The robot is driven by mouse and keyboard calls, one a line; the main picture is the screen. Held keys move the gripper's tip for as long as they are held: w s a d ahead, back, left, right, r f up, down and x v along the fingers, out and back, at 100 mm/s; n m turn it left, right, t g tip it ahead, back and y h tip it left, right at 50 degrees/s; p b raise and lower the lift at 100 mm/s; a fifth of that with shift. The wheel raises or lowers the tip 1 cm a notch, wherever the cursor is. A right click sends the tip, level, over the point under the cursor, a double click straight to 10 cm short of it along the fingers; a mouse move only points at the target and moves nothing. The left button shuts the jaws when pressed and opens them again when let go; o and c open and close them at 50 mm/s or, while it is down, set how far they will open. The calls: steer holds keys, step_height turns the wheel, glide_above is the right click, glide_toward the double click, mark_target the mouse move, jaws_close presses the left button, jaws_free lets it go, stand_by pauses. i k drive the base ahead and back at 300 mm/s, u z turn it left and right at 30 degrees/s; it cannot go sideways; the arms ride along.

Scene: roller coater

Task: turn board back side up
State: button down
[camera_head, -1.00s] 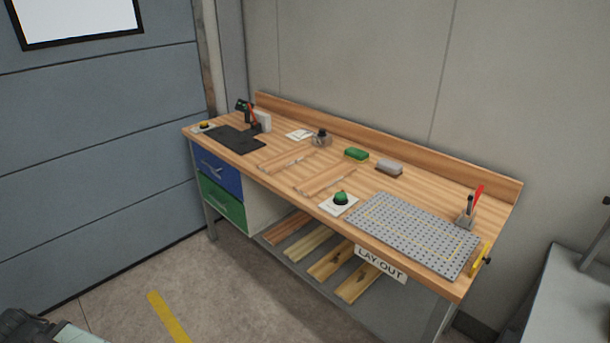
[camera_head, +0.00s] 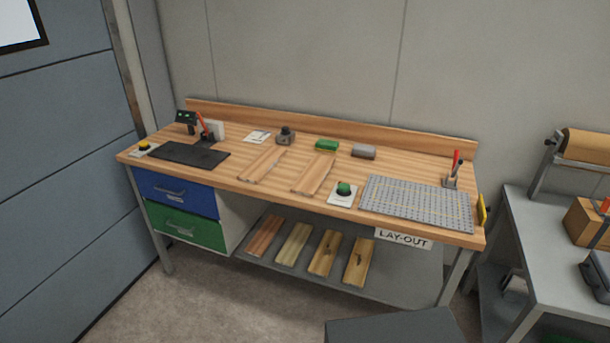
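Several more boards lie on the lower shelf: a reddish one (camera_head: 264,236), a pale one (camera_head: 294,244), and yellowish ones with dark marks, such as the rightmost (camera_head: 358,262). I cannot tell which board the task means, or which side of each is up. My gripper is not in view.
A grey table (camera_head: 545,240) stands at the right. Floor in front is clear at left.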

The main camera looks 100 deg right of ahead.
mark_target(310, 180)
steer(key=z, duration=3.55)
steer(key=k, duration=0.6)
steer(key=u, duration=0.7)
steer(key=i, duration=0.7)
steer(key=u, duration=0.55)
steer(key=i, duration=1.15)
steer(key=z, duration=0.45)
